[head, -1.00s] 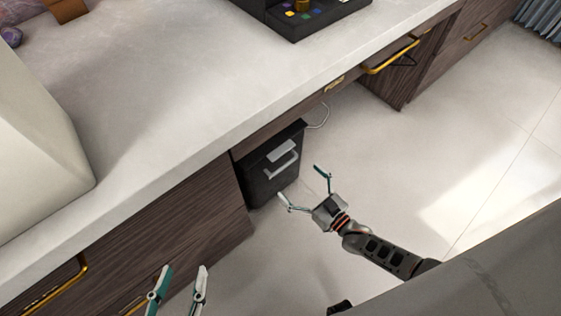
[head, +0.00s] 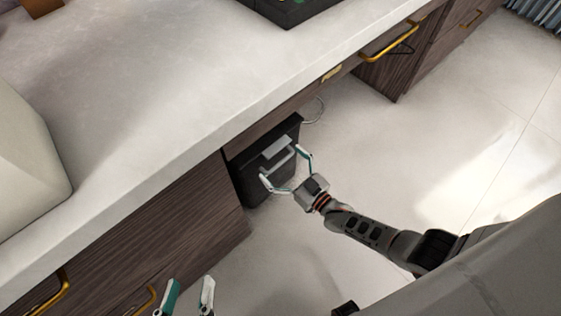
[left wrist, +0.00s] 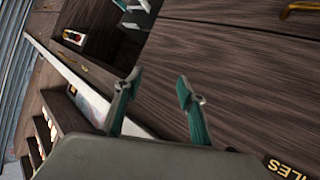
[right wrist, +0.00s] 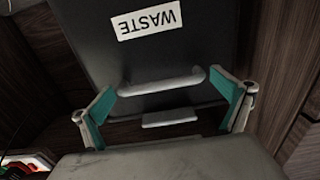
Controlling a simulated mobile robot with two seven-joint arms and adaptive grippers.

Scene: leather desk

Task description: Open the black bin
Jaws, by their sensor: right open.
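The black bin (head: 262,188) stands under the desk between wooden cabinets, with a light grey bar handle (head: 278,163) on its front. In the right wrist view, the bin (right wrist: 205,50) shows an upside-down WASTE label (right wrist: 146,22), the handle (right wrist: 162,82) and a small grey tab (right wrist: 170,118). My right gripper (head: 284,166) is open in front of the bin, its fingers on either side of the handle; in the right wrist view its fingertips (right wrist: 165,98) flank the handle without closing on it. My left gripper (head: 190,290) is open and empty by the cabinet front; it also shows in the left wrist view (left wrist: 158,82).
The desk top (head: 150,75) overhangs the bin. Wooden cabinets (head: 150,235) with brass handles (head: 392,42) flank the recess. A cable (head: 319,110) hangs behind the bin to the right. The pale floor (head: 400,150) right of the bin is clear.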

